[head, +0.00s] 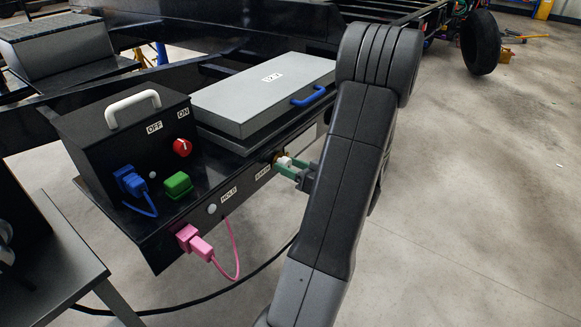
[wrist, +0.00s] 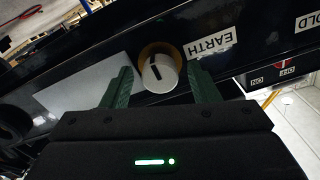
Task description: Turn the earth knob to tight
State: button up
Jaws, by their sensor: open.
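The earth knob (wrist: 159,72) is a white round knob with a dark pointer mark, set on a brass-coloured ring in the dark panel. In the wrist view it lies between the two green fingers of my gripper (wrist: 160,88), with a gap on each side. The EARTH label (wrist: 211,41) is beside it. In the head view the knob (head: 284,161) is at the panel's right part, and my gripper (head: 303,170) reaches it from the right. The fingers are open. My arm hides part of the panel's right end.
A black box with a white handle (head: 132,104), a red knob (head: 182,147) and a blue plug (head: 130,182) stands left. A green block (head: 177,185) sits before it. A pink plug (head: 194,243) with a cable hangs at the front. A grey lidded case (head: 262,92) is behind.

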jog(key=c, duration=1)
